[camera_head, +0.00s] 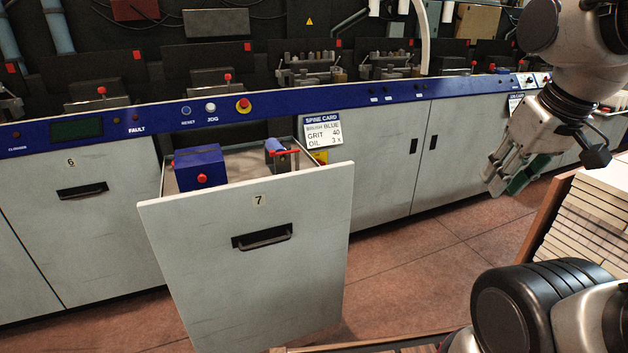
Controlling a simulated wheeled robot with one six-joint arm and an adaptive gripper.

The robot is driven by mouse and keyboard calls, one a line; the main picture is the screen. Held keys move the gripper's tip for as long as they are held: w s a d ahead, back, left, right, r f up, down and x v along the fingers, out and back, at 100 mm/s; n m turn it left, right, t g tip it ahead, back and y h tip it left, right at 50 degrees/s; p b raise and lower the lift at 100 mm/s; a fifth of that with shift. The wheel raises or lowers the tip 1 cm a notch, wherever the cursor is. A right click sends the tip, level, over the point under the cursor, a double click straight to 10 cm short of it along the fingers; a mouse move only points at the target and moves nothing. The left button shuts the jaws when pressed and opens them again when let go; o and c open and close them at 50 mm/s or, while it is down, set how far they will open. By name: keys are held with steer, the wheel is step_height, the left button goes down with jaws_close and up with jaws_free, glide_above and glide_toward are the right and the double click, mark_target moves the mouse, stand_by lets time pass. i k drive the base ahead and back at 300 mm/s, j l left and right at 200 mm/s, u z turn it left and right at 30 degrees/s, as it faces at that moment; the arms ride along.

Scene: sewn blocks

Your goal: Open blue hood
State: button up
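A blue box-shaped hood (198,158) with a red knob (202,179) on its front sits inside the pulled-out drawer 7 (245,255), at its left side. The hood looks closed. Its lower part is hidden behind the drawer front. My gripper (507,178) hangs at the right, well apart from the hood and drawer, over the floor. A green part shows beside its grey finger; I cannot tell whether it belongs to the gripper or how far apart the fingers are.
A smaller blue unit with a red lever (284,153) sits right of the hood. A spine card (322,131) is on the machine front. Closed drawer 6 (80,220) is at left. Stacked pale sheets (590,215) stand at right. Open floor (425,260) lies between.

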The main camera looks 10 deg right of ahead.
mark_target(203, 166)
steer(key=i+j+z, duration=0.25)
steer(key=j+z, duration=0.15)
steer(key=j, duration=1.65)
steer(key=j+z, duration=0.45)
steer(key=j, duration=1.55)
steer(key=k+j, duration=0.15)
steer(key=j, duration=0.2)
steer(key=k+j+z, duration=0.1)
steer(key=j, duration=0.25)
steer(key=k+j+u, duration=0.1)
steer(key=k+u, duration=0.15)
steer(key=k, duration=0.3)
steer(key=k+j+u, duration=0.25)
steer(key=k, duration=0.25)
steer(key=i+l+u, duration=0.1)
steer(key=l+u, duration=0.15)
steer(key=u, duration=0.2)
steer(key=l+u, duration=0.25)
steer(key=u, duration=0.2)
steer(key=l+u, duration=0.25)
steer(key=u, duration=0.2)
steer(key=k+l, duration=0.1)
steer(key=l, duration=1.6)
steer(key=k+l, duration=0.15)
steer(key=l, duration=1.55)
steer(key=k+l, duration=0.15)
steer(key=l, duration=1.55)
